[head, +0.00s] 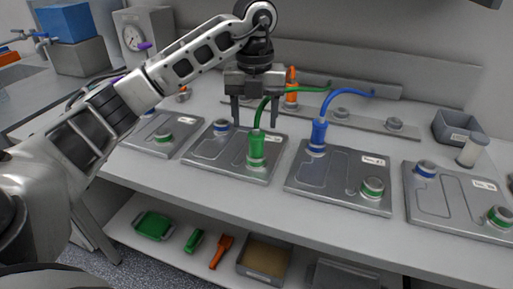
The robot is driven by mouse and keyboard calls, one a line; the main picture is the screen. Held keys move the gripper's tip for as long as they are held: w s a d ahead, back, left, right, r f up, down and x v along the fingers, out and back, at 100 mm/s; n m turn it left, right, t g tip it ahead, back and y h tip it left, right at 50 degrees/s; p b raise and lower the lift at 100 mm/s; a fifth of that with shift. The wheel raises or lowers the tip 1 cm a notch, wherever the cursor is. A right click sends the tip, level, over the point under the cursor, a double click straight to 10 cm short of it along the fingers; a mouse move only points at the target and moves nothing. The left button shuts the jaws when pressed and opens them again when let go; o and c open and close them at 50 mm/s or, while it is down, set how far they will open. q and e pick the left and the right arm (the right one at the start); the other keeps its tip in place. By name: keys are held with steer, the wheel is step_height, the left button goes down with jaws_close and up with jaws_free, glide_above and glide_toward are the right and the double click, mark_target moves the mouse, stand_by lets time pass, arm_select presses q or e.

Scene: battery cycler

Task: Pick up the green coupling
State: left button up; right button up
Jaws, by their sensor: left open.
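The green coupling (256,145) stands upright on the green-ringed port of the second plate from the left (215,158). A green hose (287,90) rises from its top and curves to the right. My left gripper (255,122) points down just above and behind the coupling, with its two fingers apart. One finger shows on each side of the hose and the coupling's top. I cannot tell how near the fingers are in depth. My right gripper is not in view.
A blue coupling (319,133) with a blue hose stands on the plate to the right. An orange coupling (291,86) is on the rail behind. A lower shelf holds trays and tools.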

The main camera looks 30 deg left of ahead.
mark_target(255, 128)
arm_select(q)
steer(key=shift+f, duration=1.55)
step_height(255, 128, down, 4)
steer(key=shift+d+r+p, duration=0.15)
steer(key=shift+p, duration=0.35)
steer(key=shift+f, duration=0.35)
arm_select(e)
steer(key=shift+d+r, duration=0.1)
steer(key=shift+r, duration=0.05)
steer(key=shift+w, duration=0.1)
arm_select(q)
steer(key=c, duration=1.2)
steer(key=shift+o, duration=0.2)
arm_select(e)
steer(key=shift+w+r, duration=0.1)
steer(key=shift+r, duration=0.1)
